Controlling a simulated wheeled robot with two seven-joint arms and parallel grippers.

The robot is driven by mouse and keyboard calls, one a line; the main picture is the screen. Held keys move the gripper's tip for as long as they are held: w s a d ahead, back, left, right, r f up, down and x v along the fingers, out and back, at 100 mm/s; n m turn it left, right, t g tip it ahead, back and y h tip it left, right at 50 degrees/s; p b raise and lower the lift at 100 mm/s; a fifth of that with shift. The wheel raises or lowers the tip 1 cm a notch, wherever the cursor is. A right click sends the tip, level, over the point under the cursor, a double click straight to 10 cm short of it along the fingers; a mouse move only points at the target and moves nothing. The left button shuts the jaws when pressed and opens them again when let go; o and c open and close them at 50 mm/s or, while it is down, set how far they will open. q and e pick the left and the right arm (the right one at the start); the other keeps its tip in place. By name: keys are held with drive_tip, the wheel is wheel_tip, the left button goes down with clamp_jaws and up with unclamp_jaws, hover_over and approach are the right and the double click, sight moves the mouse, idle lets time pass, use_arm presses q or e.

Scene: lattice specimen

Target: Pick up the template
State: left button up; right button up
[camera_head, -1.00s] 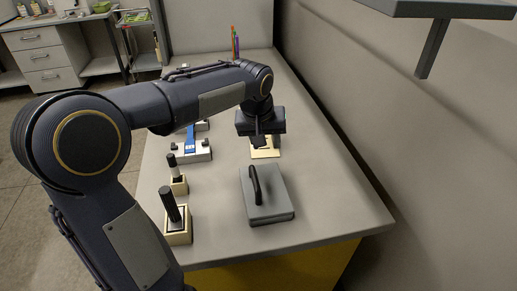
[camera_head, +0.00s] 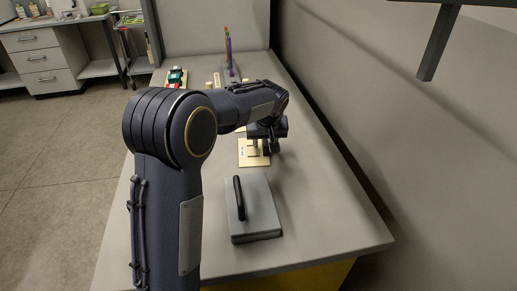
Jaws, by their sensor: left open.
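A flat cream plate (camera_head: 250,161), which looks like the template, lies on the grey bench with a small pale upright piece on it. My left gripper (camera_head: 265,149) reaches down over the plate's upper right part. Its dark fingers are open beside the upright piece. I cannot tell whether they touch it, and they hide part of the plate. My right gripper is not in view.
A grey block with a black handle (camera_head: 253,211) stands in front of the plate. Behind my arm are a red and green item (camera_head: 176,77) and coloured upright pieces (camera_head: 229,52). A wall runs along the right. The bench's right side is clear.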

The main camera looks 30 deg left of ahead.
use_arm(q)
clamp_jaws()
drive_tip(key=shift+r, duration=0.1)
idle(0.3)
